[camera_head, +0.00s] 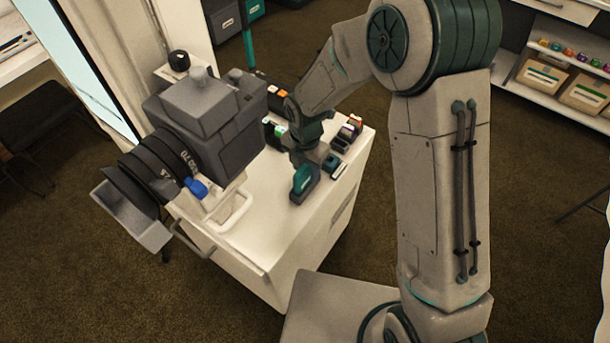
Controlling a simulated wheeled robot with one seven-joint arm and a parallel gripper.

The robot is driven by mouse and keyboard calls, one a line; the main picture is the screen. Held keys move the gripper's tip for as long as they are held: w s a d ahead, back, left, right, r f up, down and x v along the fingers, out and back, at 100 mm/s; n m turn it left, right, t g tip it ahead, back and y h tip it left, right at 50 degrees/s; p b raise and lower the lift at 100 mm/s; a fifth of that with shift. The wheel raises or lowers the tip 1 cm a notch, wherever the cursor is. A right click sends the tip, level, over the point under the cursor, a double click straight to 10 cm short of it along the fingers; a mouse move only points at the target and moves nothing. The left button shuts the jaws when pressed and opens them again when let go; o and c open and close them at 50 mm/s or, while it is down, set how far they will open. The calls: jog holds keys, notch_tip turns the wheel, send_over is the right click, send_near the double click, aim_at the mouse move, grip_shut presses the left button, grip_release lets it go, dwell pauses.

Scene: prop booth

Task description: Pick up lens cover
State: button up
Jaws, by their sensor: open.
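No lens cover can be made out with certainty in the head view. A large grey camera (235,130) with a ribbed black lens (150,170) and a square hood stands at the left of a white cart (285,235). My gripper (318,178) is above the right part of the cart top, to the right of the camera and apart from it. It is open, pointing down, and I see nothing held in it. My own wrist and gripper hide part of the cart top.
Several small coloured items (350,128) stand on the cart behind and right of my gripper. A white tray (235,212) and a blue item (196,187) are by the camera. A black round item (179,60) sits behind it. The cart's front top is clear.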

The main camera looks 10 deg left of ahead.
grip_shut()
jog(key=shift+r, duration=0.15)
